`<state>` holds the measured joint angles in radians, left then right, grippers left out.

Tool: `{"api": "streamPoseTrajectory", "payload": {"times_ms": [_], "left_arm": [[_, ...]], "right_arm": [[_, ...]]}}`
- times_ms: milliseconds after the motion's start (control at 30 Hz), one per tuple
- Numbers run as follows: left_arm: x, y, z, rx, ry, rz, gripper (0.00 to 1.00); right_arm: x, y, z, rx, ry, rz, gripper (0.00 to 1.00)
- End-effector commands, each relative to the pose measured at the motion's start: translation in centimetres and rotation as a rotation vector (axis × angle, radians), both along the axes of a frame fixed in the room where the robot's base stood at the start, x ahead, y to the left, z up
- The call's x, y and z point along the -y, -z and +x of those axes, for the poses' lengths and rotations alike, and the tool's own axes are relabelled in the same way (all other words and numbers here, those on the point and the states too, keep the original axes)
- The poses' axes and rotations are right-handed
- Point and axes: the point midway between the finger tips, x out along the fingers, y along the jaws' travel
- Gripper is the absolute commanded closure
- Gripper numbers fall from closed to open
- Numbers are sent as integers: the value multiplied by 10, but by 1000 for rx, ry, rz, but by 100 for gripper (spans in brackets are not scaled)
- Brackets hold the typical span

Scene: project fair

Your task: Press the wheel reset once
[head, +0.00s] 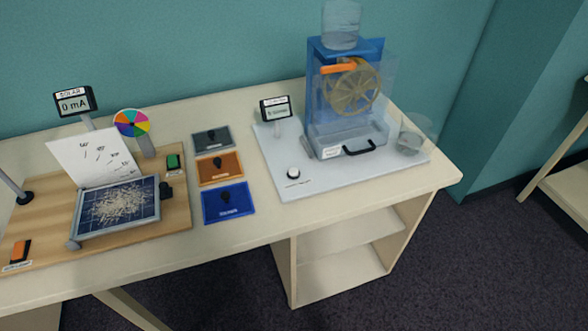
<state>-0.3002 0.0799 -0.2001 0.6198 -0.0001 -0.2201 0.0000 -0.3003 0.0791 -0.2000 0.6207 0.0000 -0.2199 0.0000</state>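A small round white button with a dark ring (293,173) sits on the front left of a white board (340,180), with a tiny unreadable label in front of it. It is the only button I see on the wheel's board. Behind it stands a blue and clear water tower with a tan wheel (352,90) and an orange spout at the wheel's top. A small display (276,108) stands at the board's back left; its text is too small to read. Neither of my grippers is in view.
A wooden board (175,214) at left holds a solar panel (118,207), a white sheet, a "0 mA" meter (75,102) and a colour disc (131,123). Grey, orange and blue plates (228,212) with dark knobs lie between the boards. A clear cup (408,142) stands right of the tower.

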Motion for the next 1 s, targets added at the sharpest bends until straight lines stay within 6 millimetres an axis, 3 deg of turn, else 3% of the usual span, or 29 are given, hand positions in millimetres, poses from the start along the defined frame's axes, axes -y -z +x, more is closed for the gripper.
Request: {"api": "streamPoseTrajectory", "payload": {"times_ms": [33,267,1000], "left_arm": [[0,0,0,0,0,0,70],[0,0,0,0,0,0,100],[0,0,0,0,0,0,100]], "right_arm": [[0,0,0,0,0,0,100],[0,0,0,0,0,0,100],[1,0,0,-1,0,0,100]]}}
